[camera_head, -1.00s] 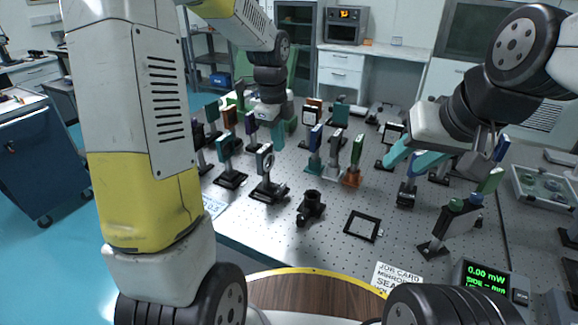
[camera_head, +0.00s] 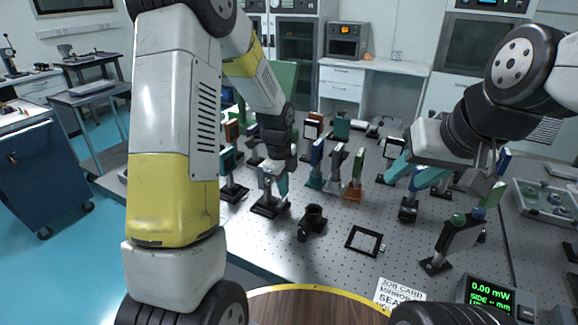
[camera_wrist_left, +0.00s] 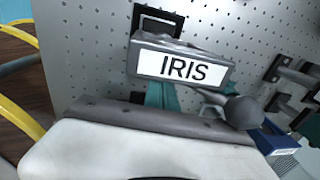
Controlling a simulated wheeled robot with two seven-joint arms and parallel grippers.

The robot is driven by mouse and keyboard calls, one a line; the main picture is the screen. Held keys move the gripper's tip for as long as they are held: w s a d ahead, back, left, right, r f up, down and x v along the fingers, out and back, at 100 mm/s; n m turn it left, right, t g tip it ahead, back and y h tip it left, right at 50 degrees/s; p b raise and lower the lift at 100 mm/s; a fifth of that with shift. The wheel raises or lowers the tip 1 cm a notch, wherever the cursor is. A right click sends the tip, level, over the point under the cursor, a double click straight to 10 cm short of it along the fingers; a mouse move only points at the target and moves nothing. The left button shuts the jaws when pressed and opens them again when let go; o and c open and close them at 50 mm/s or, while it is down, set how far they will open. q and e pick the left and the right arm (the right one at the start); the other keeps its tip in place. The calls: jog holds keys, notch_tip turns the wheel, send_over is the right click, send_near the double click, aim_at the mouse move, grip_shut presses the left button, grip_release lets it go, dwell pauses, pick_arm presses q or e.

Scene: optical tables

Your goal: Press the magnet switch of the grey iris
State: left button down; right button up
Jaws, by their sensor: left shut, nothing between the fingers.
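The grey iris (camera_head: 265,178) stands on its black base (camera_head: 268,208) on the optical table, partly covered by my left arm. In the left wrist view its top carries a white IRIS label (camera_wrist_left: 185,68), and a lever with a dark ball end (camera_wrist_left: 243,112) sticks out to the right. My left gripper (camera_head: 283,186) is shut and empty, with teal fingers (camera_wrist_left: 163,96) pointing down close beside the iris; I cannot tell whether they touch it. I cannot make out the magnet switch. My right gripper (camera_head: 412,172) is open, its fingers apart, to the right above the table.
Several mounted optics, among them an orange-based one (camera_head: 354,178), stand close to the right of the iris. A short black mount (camera_head: 313,220) and a flat black frame (camera_head: 365,241) are in front. The perforated table (camera_head: 330,262) has free room near its front edge.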

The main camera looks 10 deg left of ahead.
aim_at(282, 203)
pick_arm(q)
jog(key=shift+w+f, duration=0.1)
jog(key=shift+f, duration=0.9)
jog(key=shift+w+d+f+g, duration=0.1)
jog(key=shift+f+g, duration=0.1)
jog(key=shift+g, duration=0.1)
jog(key=shift+s+a+r, duration=0.2)
jog(key=shift+s+a, duration=0.1)
jog(key=shift+s, duration=0.45)
